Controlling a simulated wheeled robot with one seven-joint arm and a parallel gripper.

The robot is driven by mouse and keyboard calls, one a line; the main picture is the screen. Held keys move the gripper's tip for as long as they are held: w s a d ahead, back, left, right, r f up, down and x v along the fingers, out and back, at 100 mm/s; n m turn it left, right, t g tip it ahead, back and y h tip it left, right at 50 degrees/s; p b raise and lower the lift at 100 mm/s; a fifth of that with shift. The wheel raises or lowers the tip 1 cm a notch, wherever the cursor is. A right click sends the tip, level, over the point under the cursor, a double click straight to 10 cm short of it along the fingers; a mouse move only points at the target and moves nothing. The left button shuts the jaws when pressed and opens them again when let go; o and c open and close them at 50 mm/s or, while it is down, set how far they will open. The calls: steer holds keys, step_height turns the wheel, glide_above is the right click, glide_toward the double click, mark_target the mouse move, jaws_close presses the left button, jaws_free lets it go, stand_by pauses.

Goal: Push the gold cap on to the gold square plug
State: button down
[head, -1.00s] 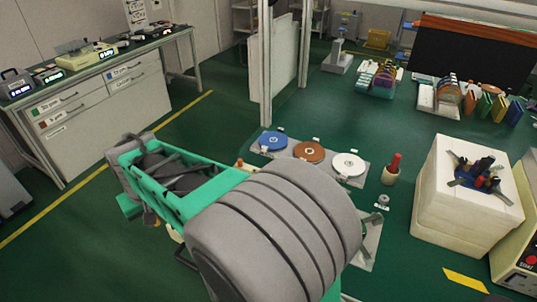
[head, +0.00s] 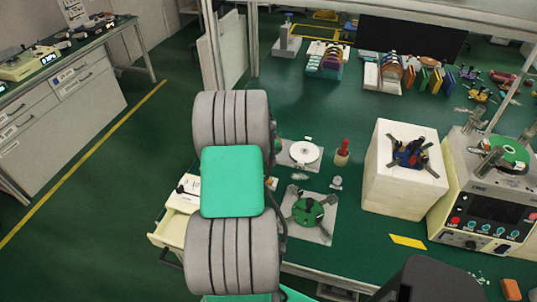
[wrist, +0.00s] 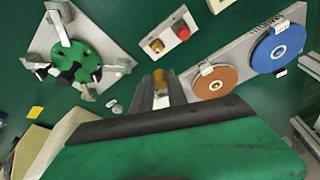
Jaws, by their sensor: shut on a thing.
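In the wrist view my gripper (wrist: 161,88) is shut on a small gold piece, the gold cap (wrist: 160,76), which shows between the fingertips. The gold square plug (wrist: 156,46) stands on a small light plate beside a red piece (wrist: 181,32). The plug shows just above the cap in the wrist picture, with a gap between them; the height gap cannot be told. In the head view my arm hides the gripper and the cap, and I cannot make out the plug.
A green disc fixture with metal clamps (head: 308,211) lies on the bench. A white disc (head: 303,152) and red-handled tool (head: 342,151) stand behind it. Orange (wrist: 216,81) and blue discs (wrist: 277,50) are right in the wrist view. A white block (head: 405,178) stands to the right.

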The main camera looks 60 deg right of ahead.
steer(key=shift+f, duration=0.1)
steer(key=shift+a+f+b, duration=0.15)
steer(key=shift+b, duration=0.25)
steer(key=shift+w+f+b, duration=0.1)
steer(key=shift+f+b, duration=1.95)
steer(key=shift+f, duration=0.65)
steer(key=shift+f+b, duration=1.3)
steer(key=shift+b, duration=0.15)
steer(key=c, duration=1.2)
jaws_free()
steer(key=shift+r, duration=0.1)
steer(key=shift+c, duration=0.2)
steer(key=v, duration=0.7)
steer(key=shift+r+b, duration=0.35)
steer(key=shift+r, duration=0.05)
steer(key=shift+a, duration=0.1)
